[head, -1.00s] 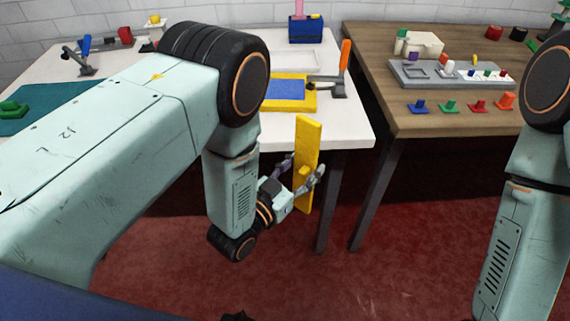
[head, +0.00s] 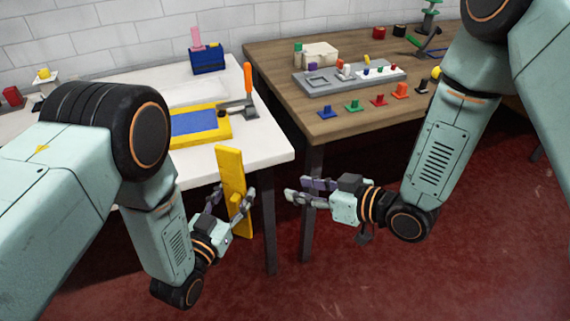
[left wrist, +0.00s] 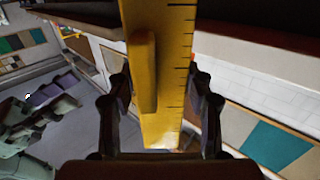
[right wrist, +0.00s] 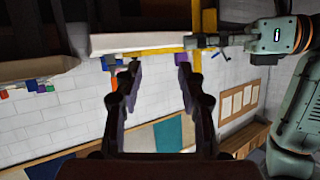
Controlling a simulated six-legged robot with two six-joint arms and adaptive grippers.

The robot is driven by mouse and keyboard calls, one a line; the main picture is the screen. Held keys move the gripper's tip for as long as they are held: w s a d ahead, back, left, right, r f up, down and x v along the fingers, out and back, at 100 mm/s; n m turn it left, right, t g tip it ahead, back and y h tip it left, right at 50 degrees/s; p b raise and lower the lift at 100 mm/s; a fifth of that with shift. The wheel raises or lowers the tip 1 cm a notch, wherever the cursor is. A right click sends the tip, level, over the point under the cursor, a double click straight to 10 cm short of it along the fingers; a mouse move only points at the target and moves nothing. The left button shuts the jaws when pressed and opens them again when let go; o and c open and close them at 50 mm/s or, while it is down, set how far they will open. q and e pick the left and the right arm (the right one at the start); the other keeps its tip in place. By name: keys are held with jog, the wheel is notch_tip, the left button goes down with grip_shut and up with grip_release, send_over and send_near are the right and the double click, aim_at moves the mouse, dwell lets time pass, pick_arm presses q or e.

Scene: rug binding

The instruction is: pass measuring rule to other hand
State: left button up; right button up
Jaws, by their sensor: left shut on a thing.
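The measuring rule (head: 231,168) is a yellow flat bar with black tick marks and a raised grip, held nearly upright in front of the white table. My left gripper (head: 231,197) is shut on its lower part. In the left wrist view the rule (left wrist: 176,60) runs between the fingers. My right gripper (head: 297,189) is open and empty, to the right of the rule with its fingers towards it and a gap between. In the right wrist view its fingers (right wrist: 157,65) are apart with nothing between them. My left gripper (right wrist: 205,42) also shows there, beyond them.
The white table (head: 265,145) bears a yellow-framed blue pad (head: 194,123) and an orange-handled tool (head: 248,82). The wooden table (head: 275,75) bears a grey tray (head: 312,82) and several coloured pegs. Both tables stand behind the grippers; red floor lies open in front.

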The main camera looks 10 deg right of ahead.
aim_at(214, 147)
jog(key=s+a+r+n+g+y, duration=0.1)
jog(key=a+r+n+y, duration=0.45)
jog(key=r, duration=0.35)
jog(key=shift+m+y, duration=0.35)
jog(key=shift+m, duration=0.1)
jog(key=x, duration=1.1)
jog(key=shift+w+d+f, duration=0.15)
jog(key=shift+f, duration=0.1)
jog(key=shift+c, duration=0.3)
grip_shut()
pick_arm(q)
jog(key=o, duration=1.4)
jog(key=shift+c, duration=0.2)
